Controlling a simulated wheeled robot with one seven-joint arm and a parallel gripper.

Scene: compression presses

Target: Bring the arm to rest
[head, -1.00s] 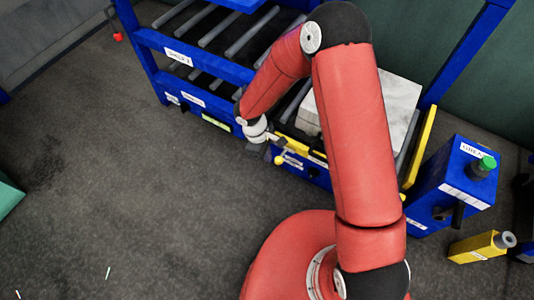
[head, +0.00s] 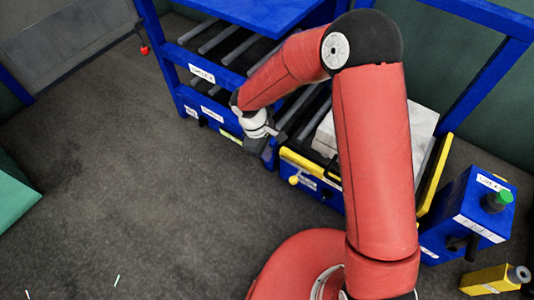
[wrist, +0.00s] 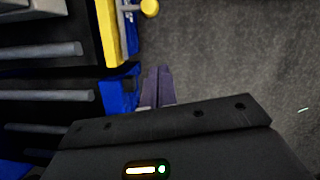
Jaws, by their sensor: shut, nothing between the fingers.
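My red arm crosses the head view from the lower right, bends at the top and comes down to the left. My gripper (head: 262,146) hangs at its end in front of the blue press rack, beside the yellow-edged front of the press. In the wrist view my gripper (wrist: 158,85) shows as two dark fingers lying together with nothing between them. Beyond the fingertips is grey floor and the corner of the blue frame. The fingertips are too small to make out clearly in the head view.
A blue rack (head: 228,75) with rollers stands close behind my gripper. A yellow-knobbed lever (head: 294,180) is just to its right. A pale block (head: 418,122) lies on the press bed. A blue box with a green button (head: 500,197) stands at right.

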